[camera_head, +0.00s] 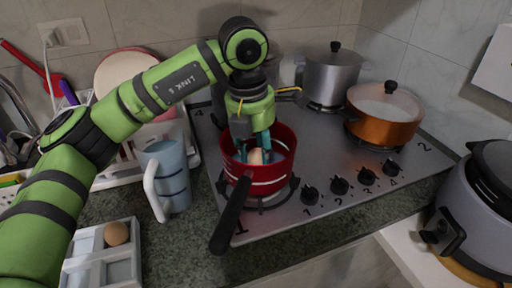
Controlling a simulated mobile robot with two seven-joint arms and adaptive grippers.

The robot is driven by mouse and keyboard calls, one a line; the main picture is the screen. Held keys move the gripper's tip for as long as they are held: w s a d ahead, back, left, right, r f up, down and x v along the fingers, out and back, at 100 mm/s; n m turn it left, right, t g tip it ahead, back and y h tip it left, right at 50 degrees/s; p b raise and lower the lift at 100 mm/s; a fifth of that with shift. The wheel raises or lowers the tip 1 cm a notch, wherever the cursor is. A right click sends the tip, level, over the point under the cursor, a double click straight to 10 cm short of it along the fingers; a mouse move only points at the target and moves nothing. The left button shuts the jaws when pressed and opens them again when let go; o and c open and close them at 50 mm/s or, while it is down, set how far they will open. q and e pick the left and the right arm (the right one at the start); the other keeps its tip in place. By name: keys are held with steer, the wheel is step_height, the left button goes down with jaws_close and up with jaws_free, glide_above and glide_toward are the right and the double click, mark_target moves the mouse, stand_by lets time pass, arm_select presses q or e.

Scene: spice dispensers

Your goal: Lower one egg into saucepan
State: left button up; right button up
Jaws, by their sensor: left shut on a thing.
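The red saucepan (285,149) stands on the front left burner of the hob, with its black handle (231,214) pointing toward me. My left gripper (256,153) reaches down into the saucepan from above. It is shut on a brown egg (255,157), which shows between its fingers inside the rim. Whether the egg touches the pan's bottom I cannot tell. Another brown egg (116,233) sits in a compartment of the white tray (123,283) at the lower left. My right gripper is not in view.
A blue-grey pitcher (175,180) stands left of the saucepan. Knobs (340,185) line the hob's front edge. A rice cooker (470,212) is at the right.

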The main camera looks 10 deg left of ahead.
arm_select(q)
steer(key=shift+f, duration=0.1)
steer(key=o, duration=1.2)
